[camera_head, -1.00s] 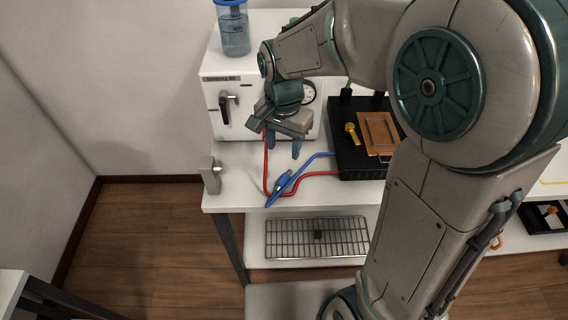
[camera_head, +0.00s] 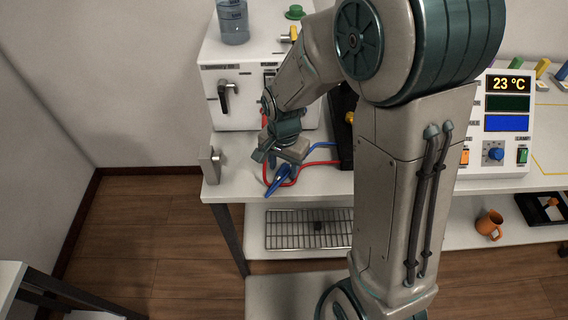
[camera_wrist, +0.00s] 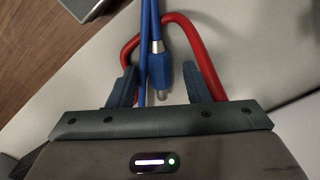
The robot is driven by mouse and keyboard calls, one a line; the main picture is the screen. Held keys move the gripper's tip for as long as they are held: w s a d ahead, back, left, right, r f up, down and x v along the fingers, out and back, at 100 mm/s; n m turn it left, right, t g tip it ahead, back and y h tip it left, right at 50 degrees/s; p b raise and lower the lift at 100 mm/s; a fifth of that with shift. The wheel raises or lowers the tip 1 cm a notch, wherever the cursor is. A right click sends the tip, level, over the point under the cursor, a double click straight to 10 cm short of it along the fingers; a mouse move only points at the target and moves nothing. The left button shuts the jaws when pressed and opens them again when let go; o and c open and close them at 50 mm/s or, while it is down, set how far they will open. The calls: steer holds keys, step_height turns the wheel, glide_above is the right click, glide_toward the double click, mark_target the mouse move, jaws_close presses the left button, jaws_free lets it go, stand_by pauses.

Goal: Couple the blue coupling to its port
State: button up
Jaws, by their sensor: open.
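The blue coupling (camera_wrist: 160,70) lies between the two fingers of my gripper (camera_wrist: 163,88) in the wrist view, with its metal tip toward the palm. My gripper is open, and gaps show on both sides of the coupling. In the head view the coupling (camera_head: 279,181) lies on the white table near its front edge, just below my gripper (camera_head: 278,163). Blue hose runs beside and beyond it, and a red hose (camera_wrist: 205,55) loops around it. I cannot make out the coupling's port; my arm hides part of the bench.
A white cabinet (camera_head: 222,108) with a black handle stands behind. A metal block (camera_head: 210,165) sits at the table's left corner. A black box (camera_head: 345,125) is partly behind my arm. A control panel (camera_head: 500,120) reads 23 °C. A wire rack (camera_head: 309,229) lies on the lower shelf.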

mark_target(284, 167)
jaws_close()
jaws_free()
steer(key=shift+r, duration=0.1)
step_height(284, 167, up, 14)
steer(key=p, duration=0.1)
steer(key=s+d+r+n+t+p, duration=0.1)
steer(key=s+d+r+n, duration=0.1)
steer(key=s+d, duration=0.4)
steer(key=s+d+r+n+t+p, duration=0.1)
steer(key=s+d+r+n+p, duration=0.1)
steer(key=s+d+n, duration=0.2)
steer(key=shift+s+d+r+t, duration=0.25)
steer(key=shift+s+d+t, duration=0.15)
steer(key=shift+s+d, duration=0.6)
